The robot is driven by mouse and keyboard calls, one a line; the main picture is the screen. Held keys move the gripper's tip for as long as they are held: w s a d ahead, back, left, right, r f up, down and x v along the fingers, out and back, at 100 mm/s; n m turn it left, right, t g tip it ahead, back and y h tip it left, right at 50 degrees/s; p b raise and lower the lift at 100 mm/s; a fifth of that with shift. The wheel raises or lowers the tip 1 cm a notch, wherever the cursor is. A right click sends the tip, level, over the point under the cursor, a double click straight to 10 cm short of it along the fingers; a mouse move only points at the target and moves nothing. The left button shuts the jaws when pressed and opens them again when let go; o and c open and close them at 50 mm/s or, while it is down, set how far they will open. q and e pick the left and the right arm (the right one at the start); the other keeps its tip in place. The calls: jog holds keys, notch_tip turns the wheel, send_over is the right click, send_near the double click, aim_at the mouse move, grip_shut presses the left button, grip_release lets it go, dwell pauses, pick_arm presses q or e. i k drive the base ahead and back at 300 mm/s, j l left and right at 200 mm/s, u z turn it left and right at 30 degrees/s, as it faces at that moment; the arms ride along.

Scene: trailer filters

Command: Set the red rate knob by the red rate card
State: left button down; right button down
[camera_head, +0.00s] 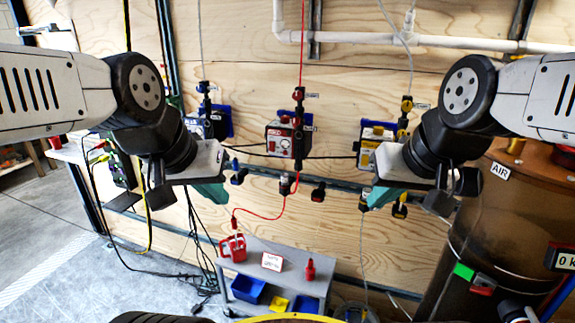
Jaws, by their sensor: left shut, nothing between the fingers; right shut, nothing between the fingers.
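A red box-shaped unit (280,139) with a pale front and a small dial is mounted on the plywood wall at the centre; the dial's setting is too small to read. A white card with a red border (272,261) stands on the grey cart below; its writing cannot be read. My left gripper (211,196) is shut and empty, left of and below the red unit. My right gripper (382,197) is shut and empty, right of and below it. Both are apart from the unit.
A yellow unit (375,138) and a blue-backed unit (205,125), partly hidden by my arm, flank the red one. The grey cart (318,262) holds a red jug (232,247) and a red bottle (310,270). A brown tank (520,215) stands right. Hoses hang before the wall.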

aim_at(285, 120)
jog(key=i+j+u, duration=0.25)
jog(key=i+j, duration=0.25)
jog(key=i+j+u, duration=0.2)
jog(key=i+j, duration=0.2)
jog(key=i, duration=0.15)
